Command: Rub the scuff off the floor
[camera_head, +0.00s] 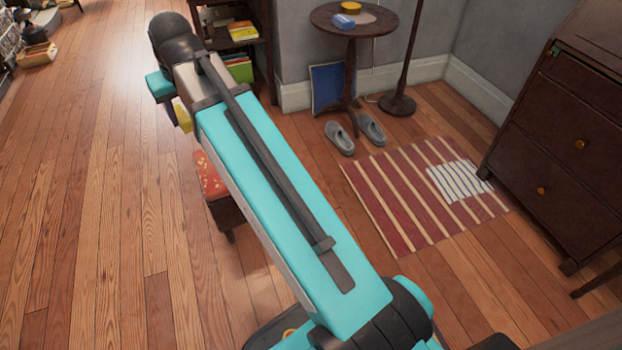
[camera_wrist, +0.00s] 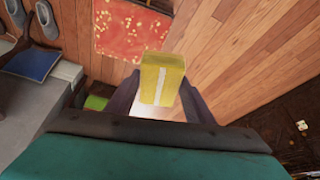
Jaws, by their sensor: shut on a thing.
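My gripper (camera_wrist: 160,98) is shut on a yellow block (camera_wrist: 162,80) with a white stripe, perhaps a sponge, and holds it above the floor in the wrist view. The block also shows in the head view (camera_head: 183,117), just below the far end of my arm, which hides most of the gripper. The plank floor (camera_head: 110,180) spreads over the left of the head view, and it also shows in the wrist view (camera_wrist: 232,50). I cannot make out a scuff on it in either view.
A red-patterned footstool (camera_head: 209,176) stands beside my arm. A bookshelf (camera_head: 220,35), a round table (camera_head: 353,20), grey slippers (camera_head: 340,138), a striped rug (camera_head: 400,205) and a dark dresser (camera_head: 545,150) stand or lie to the right. The left floor is mostly clear.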

